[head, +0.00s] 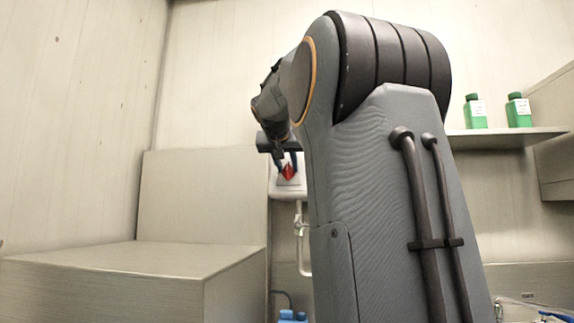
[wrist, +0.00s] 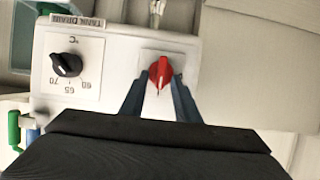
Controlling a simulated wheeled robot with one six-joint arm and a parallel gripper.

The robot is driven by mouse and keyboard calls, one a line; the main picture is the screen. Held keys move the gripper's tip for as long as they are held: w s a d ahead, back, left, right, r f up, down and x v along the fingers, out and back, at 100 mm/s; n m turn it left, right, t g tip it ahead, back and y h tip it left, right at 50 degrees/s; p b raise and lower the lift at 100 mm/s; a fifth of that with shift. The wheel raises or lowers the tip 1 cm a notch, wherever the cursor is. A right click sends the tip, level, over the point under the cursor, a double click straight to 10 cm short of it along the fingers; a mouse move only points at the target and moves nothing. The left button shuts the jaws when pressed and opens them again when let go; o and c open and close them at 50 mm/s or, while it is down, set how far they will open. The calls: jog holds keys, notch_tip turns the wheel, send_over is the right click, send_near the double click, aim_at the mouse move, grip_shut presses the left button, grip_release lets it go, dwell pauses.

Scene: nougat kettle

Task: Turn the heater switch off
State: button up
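The red heater switch (wrist: 160,73) is a rotary knob on a square plate of the white control box (wrist: 112,55). Its pointed handle lies nearly up and down in the wrist view. In the head view the red switch (head: 288,172) shows just below my gripper. My gripper (wrist: 159,82) has its two blue-grey fingers apart, one on each side of the red knob. Narrow gaps seem to show between fingertips and knob; whether either touches is unclear. The head view shows the gripper (head: 285,160) small and dark, partly hidden by my arm.
A black temperature dial (wrist: 67,65) sits beside the switch on the same box. A white pipe (head: 301,235) runs below the box. A large beige block (head: 120,262) stands at left. Green bottles (head: 475,112) stand on a shelf (head: 510,132) at right.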

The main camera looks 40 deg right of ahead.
grip_shut()
jog(key=shift+w+a+f+n+g+h+b, duration=0.1)
jog(key=shift+w+a+n+g+h+b, duration=0.15)
jog(key=shift+n, duration=0.25)
jog(key=shift+w+n+g+h+b, duration=0.15)
jog(key=shift+n+g+b, duration=0.15)
jog(key=shift+n, duration=0.2)
jog(key=shift+w+a+f+n+g+h+b, duration=0.15)
jog(key=shift+f+n+g+h+b, duration=0.2)
jog(key=shift+n+h+b, duration=1.05)
jog(key=shift+w+a+f+n+g+h+b, duration=0.15)
jog(key=shift+f+n+g+h+b, duration=0.35)
jog(key=shift+n+b, duration=1.6)
jog(key=shift+w+a+f+n+g+h+b, duration=0.15)
jog(key=shift+n+h+b, duration=1)
jog(key=shift+n, duration=1.15)
